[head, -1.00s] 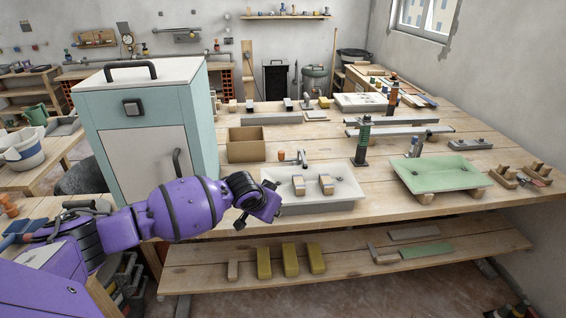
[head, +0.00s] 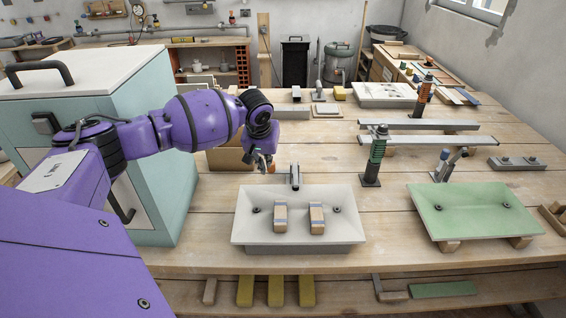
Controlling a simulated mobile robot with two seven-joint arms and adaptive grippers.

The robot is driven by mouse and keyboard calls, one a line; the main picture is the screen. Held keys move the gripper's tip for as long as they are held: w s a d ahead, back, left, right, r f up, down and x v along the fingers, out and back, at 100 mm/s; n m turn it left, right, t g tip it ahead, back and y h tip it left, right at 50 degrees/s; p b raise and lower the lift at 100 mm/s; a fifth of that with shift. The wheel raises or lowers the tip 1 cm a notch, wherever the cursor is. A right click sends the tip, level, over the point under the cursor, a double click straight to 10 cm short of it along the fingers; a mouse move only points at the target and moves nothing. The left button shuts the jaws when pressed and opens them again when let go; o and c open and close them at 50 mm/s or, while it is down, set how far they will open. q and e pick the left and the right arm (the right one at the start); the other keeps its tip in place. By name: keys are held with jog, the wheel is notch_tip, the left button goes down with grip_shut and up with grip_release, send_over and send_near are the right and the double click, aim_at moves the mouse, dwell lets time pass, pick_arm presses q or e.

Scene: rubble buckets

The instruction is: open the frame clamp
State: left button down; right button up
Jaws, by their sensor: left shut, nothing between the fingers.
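A white tray-like panel (head: 245,222) lies on the workbench in front of me with two small wooden blocks (head: 317,217) on it. A grey metal clamp-like piece (head: 295,177) stands at its back edge; it is probably the frame clamp, and I cannot tell its lever state. My left gripper (head: 264,163) is shut and empty, pointing down just left of this piece and apart from it. The wrist hides part of a cardboard box (head: 225,160). My right gripper is not in view.
A green panel (head: 470,210) with a small upright clamp (head: 443,162) lies to the right. A dark post with a green coil (head: 374,160) stands between the panels. A teal cabinet (head: 160,190) stands left.

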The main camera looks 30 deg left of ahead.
pick_arm(q)
jog(key=x, duration=0.4)
jog(key=b+x, duration=0.1)
jog(key=shift+s+a+f, duration=0.1)
jog(key=shift+s+f, duration=0.05)
jog(key=shift+f, duration=0.3)
jog(key=shift+x, duration=1.15)
jog(key=shift+w+f, duration=0.2)
jog(key=shift+f, duration=0.1)
jog(key=shift+w+a+f, duration=0.1)
jog(key=shift+f, duration=0.1)
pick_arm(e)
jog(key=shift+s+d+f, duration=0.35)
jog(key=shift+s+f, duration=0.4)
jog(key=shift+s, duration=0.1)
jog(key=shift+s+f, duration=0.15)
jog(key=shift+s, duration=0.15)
pick_arm(q)
jog(key=shift+a, duration=0.1)
